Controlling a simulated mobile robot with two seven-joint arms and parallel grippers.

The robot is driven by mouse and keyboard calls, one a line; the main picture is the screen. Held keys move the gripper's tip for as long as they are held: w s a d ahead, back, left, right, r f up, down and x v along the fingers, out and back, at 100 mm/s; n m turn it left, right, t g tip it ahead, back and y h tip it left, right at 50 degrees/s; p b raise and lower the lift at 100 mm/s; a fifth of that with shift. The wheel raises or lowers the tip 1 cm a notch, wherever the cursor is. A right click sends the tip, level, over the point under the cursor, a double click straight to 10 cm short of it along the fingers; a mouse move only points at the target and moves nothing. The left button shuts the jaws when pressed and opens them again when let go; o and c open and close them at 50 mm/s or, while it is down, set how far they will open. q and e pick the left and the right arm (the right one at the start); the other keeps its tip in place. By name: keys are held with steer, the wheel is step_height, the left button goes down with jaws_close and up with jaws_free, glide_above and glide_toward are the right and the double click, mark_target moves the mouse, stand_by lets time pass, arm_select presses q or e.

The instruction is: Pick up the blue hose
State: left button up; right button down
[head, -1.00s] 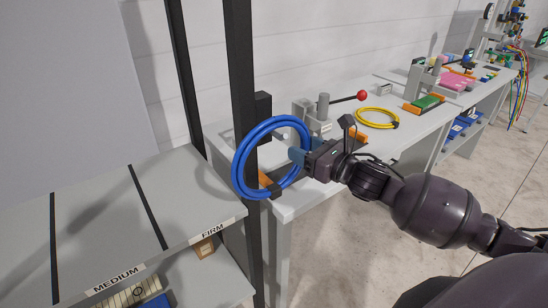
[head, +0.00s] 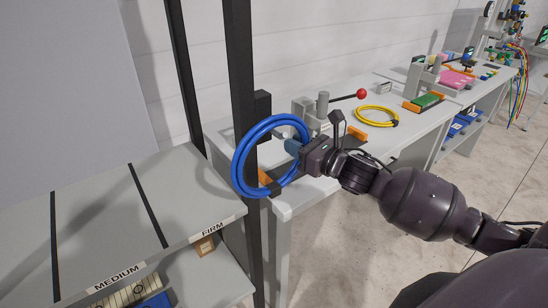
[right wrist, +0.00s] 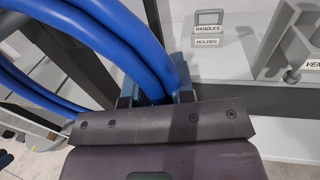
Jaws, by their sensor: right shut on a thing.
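The blue hose (head: 241,166) is a coiled ring with a dark band at its lower side. It stands upright in front of the black post in the head view. My right gripper (head: 293,148) is shut on the right side of the coil. In the right wrist view, the strands of the hose (right wrist: 135,42) run between the fingers of my right gripper (right wrist: 157,92). I cannot tell whether the coil touches the post or anything behind it. My left gripper is not in view.
The black post (head: 241,60) stands beside a grey shelf (head: 100,220) labelled MEDIUM and FIRM. The grey bench (head: 305,190) behind holds a yellow coil (head: 377,117), a red-knobbed lever (head: 362,94) and a green board (head: 428,103). Open floor lies at the right.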

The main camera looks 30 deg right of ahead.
step_height(320, 180, up, 10)
stand_by(0.7)
stand_by(1.1)
